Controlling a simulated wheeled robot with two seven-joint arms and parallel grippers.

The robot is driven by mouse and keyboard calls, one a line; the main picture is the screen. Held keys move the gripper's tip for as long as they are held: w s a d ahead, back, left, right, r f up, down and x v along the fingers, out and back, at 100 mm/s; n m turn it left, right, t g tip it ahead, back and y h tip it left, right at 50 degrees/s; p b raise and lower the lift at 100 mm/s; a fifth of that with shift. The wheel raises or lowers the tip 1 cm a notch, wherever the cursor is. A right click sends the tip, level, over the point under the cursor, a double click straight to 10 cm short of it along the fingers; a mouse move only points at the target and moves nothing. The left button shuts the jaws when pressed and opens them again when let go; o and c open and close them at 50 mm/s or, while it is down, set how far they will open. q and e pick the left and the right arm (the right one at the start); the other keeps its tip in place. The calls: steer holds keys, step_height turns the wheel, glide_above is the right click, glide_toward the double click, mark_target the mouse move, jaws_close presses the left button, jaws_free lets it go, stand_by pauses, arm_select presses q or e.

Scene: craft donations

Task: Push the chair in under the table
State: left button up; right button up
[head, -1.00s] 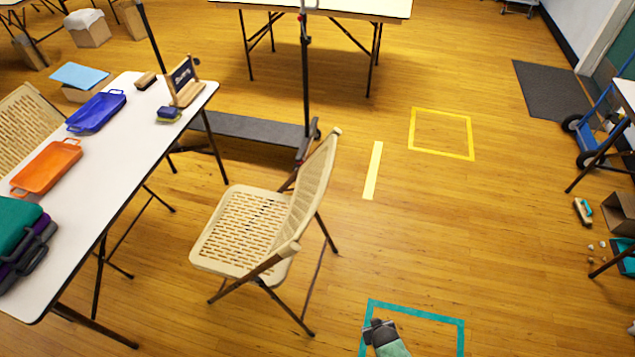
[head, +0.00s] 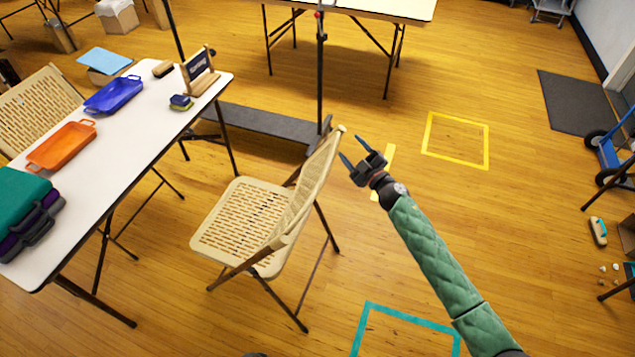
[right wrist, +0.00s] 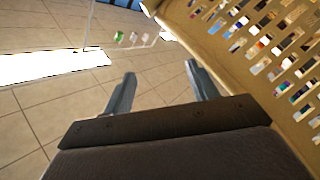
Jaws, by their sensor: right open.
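The tan folding chair (head: 238,222) with a perforated seat and back stands on the floor to the right of the white table (head: 130,145). Its seat faces the table and its backrest is on the right; the seat appears clear of the table edge. My right gripper (head: 352,149) is open and empty, just right of the top of the backrest. In the right wrist view the open fingers (right wrist: 160,72) point past the perforated backrest (right wrist: 265,50), which fills the right side. I cannot tell whether they touch. My left gripper is not in view.
The table holds an orange tray (head: 62,147), a blue tray (head: 114,95), stacked cases (head: 22,205) and a small sign (head: 198,72). Another chair (head: 38,105) stands on its far side. A pole stand (head: 320,75) rises behind the chair.

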steer(key=s+a+r+n+g+y, duration=0.3)
steer(key=a+r+n+g+y, duration=0.2)
steer(key=a+r+n+g, duration=0.15)
steer(key=n+g+h, duration=0.7)
steer(key=n+h, duration=0.2)
steer(key=h, duration=0.2)
glide_toward(321, 179)
steer(key=b+x, duration=0.3)
steer(key=x, duration=0.1)
steer(key=shift+w+d+f, duration=0.1)
steer(key=shift+d, duration=0.1)
steer(key=b+x, duration=0.2)
steer(key=x, duration=0.2)
steer(key=b+x, duration=0.2)
steer(key=x, duration=0.1)
steer(key=shift+a+f, duration=0.25)
steer(key=shift+a, duration=0.05)
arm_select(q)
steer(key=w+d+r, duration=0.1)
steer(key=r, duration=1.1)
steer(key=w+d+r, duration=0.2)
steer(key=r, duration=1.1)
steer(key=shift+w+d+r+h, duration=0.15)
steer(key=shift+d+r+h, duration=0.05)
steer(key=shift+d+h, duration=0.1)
arm_select(e)
steer(key=shift+a+f, duration=0.2)
steer(key=shift+f, duration=0.1)
